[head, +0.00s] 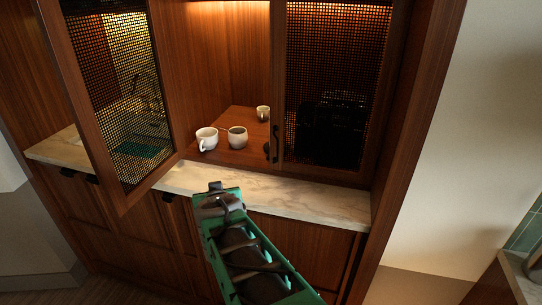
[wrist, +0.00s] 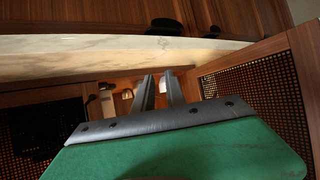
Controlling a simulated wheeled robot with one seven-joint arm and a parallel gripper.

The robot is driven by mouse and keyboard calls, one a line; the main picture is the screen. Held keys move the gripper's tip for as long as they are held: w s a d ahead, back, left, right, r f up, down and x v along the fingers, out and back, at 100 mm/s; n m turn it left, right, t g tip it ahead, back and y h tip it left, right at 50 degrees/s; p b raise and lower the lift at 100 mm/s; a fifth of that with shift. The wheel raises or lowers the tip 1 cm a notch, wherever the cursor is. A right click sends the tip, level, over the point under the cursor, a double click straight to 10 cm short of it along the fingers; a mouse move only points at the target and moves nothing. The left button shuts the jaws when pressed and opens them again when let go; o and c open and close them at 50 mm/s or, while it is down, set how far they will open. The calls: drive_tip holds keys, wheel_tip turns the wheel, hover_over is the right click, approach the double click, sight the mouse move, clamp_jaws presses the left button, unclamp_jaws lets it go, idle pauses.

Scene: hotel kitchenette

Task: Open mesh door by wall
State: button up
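The cabinet has two mesh doors. The right mesh door (head: 335,85), beside the pale wall, is shut, with a dark upright handle (head: 275,144) on its left edge. It also shows at the left of the wrist view (wrist: 42,130), which looks upside down. The left mesh door (head: 115,85) stands swung out and also shows at the right of the wrist view (wrist: 255,98). My gripper (head: 215,187) is over the counter edge, below and left of the handle, apart from both doors. Its fingers (wrist: 160,90) show a gap with nothing between them.
Two white cups (head: 207,138) (head: 238,136) and a smaller cup (head: 263,112) stand inside on the wooden shelf. A dark appliance (head: 335,130) sits behind the right mesh. The marble counter (head: 270,195) runs below and looks clear. The pale wall (head: 460,150) is at right.

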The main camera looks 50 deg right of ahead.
drive_tip(key=s+d+r+m+h, duration=0.1)
drive_tip(key=s+d+m+h, duration=0.2)
drive_tip(key=d, duration=0.6)
drive_tip(key=m+h+b, duration=0.1)
drive_tip(key=h+b, duration=0.1)
drive_tip(key=h, duration=0.3)
approach(278, 147)
drive_tip(key=x, duration=0.3)
drive_tip(key=shift+t, duration=0.4)
drive_tip(key=p+x, duration=0.1)
drive_tip(key=x, duration=0.6)
drive_tip(key=shift+w+d+f+p, duration=0.1)
drive_tip(key=shift+d+f+p, duration=0.1)
drive_tip(key=shift+d+p, duration=0.1)
drive_tip(key=shift+a, duration=0.1)
drive_tip(key=shift+c, duration=0.3)
clamp_jaws()
